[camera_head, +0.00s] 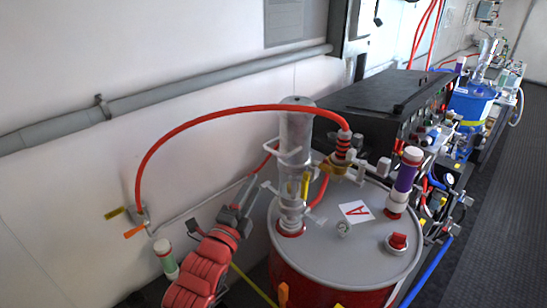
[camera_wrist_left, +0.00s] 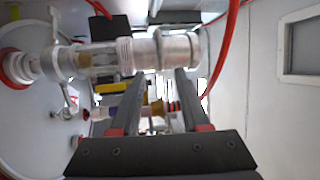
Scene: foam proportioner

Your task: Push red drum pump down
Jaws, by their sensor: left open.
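The red drum (camera_head: 320,290) stands at lower centre with a grey lid (camera_head: 355,250). Its pump (camera_head: 297,130), a silver upright cylinder, rises from the lid's left side. In the left wrist view the pump (camera_wrist_left: 100,60) lies across the picture, with its wider section at the fingertips. My left gripper (camera_head: 249,184) comes in from the lower left, beside the pump's lower part in the head view. It also shows in the left wrist view (camera_wrist_left: 160,75), with two dark fingers apart and nothing clearly held. Whether the fingertips touch the pump is unclear. My right gripper is out of view.
A red hose (camera_head: 215,117) arches from the wall fitting to a fitting on the lid. A purple cylinder (camera_head: 407,170) and a red cap (camera_head: 398,241) stand on the lid's right side. A black cabinet (camera_head: 370,95) and a blue drum (camera_head: 470,104) are behind. Dark floor (camera_head: 500,230) is clear at right.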

